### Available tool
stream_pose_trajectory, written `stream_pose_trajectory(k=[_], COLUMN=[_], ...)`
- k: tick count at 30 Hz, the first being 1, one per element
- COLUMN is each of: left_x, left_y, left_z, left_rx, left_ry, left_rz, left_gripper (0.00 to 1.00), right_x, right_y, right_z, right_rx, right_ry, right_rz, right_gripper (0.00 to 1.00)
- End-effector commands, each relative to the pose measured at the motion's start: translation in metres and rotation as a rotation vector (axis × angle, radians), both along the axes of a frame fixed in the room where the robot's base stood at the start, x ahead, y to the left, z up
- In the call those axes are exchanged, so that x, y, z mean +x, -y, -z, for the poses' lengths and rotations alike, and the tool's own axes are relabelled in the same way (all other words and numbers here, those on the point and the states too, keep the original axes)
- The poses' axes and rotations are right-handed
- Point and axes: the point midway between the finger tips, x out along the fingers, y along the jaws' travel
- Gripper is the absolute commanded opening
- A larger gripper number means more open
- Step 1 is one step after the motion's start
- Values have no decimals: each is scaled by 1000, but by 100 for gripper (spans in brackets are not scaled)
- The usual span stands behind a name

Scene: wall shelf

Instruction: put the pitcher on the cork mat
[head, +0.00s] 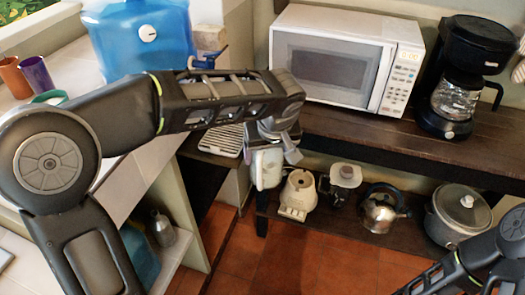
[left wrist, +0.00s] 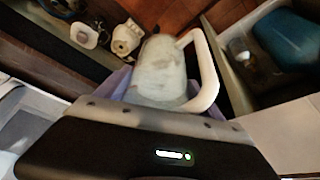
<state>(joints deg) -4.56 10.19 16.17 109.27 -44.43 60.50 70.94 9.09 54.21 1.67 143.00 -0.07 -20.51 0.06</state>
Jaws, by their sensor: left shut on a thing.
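The pitcher (head: 267,167) is pale and whitish with a white handle, and hangs below my left gripper (head: 277,138) in the head view. In the left wrist view the pitcher (left wrist: 160,70) shows large, its handle (left wrist: 207,70) curving to the right. My left gripper is shut on the pitcher; its exact contact is partly hidden by the gripper body. The pitcher is held in the air in front of the shelf unit. I cannot make out a cork mat in either view. Only part of my right arm shows at the lower right; its gripper is out of view.
A microwave (head: 340,62) and a coffee maker (head: 463,80) stand on the upper shelf (head: 375,138). A cream appliance (head: 298,193), a kettle (head: 382,208) and a cooker (head: 457,215) stand on the lower shelf. A blue water jug (head: 140,38) and cups are at left.

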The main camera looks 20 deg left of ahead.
Motion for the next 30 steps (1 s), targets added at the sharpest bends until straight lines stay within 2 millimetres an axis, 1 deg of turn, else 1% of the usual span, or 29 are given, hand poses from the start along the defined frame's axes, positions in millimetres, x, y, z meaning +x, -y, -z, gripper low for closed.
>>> stream_pose_trajectory(k=[5,10,12,15,18,22,30], left_x=[9,16,18,19,17,15,15], left_y=[6,7,5,-5,-15,-22,-23], left_z=[15,36,48,70,86,95,97], left_rx=[-4,-2,-1,2,3,3,3], left_ry=[-4,-1,2,10,16,20,22], left_rz=[166,345,418,506,539,553,555], left_gripper=[5,5,5,5,5,5,5], right_x=[1,1,1,0,0,0,0], right_y=[0,0,0,0,0,0,0], right_z=[0,0,0,0,0,0,0], right_rx=[0,0,0,0,0,0,0], right_ry=[1,1,1,1,1,1,1], right_rz=[0,0,0,0,0,0,0], right_gripper=[36,36,36,36,36,36,36])
